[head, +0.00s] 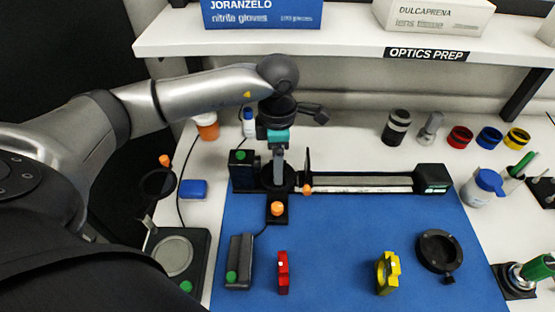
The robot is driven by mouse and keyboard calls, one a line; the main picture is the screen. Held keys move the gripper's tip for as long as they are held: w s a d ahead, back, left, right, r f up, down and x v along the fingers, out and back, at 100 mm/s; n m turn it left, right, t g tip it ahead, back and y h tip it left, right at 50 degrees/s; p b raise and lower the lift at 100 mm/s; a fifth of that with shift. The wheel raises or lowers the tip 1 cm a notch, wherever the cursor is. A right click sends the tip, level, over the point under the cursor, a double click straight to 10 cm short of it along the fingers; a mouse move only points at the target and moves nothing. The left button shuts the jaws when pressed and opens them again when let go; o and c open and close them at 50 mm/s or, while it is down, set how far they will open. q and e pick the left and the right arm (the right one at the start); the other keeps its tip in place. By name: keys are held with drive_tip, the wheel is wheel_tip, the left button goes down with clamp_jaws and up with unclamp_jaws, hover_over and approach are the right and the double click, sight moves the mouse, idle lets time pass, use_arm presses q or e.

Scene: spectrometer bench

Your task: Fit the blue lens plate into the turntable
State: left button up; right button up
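My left gripper (279,178) points straight down over the black spectrometer stand (242,178) at the left end of the rail. Its fingers reach down to the round dark turntable (279,190) and hide much of it. I see the fingers edge-on, so I cannot tell whether they are open or shut, or whether they hold anything. No blue lens plate is clearly visible; the gripper may hide it. A red plate (283,272) and a yellow plate (388,272) stand upright on the blue mat (335,240). My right gripper is out of view.
A rail (365,184) runs right from the stand, with a thin dark upright (308,165) beside the gripper. A black ring (440,252) lies at the mat's right. Coloured rings, including a blue one (489,138), stand behind. A shelf (350,40) overhangs the back. The mat's middle is clear.

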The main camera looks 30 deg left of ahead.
use_arm(q)
drive_tip(key=o, duration=1.3)
wheel_tip(320, 180, up, 15)
drive_tip(key=shift+r+p, duration=0.15)
drive_tip(key=shift+p, duration=0.2)
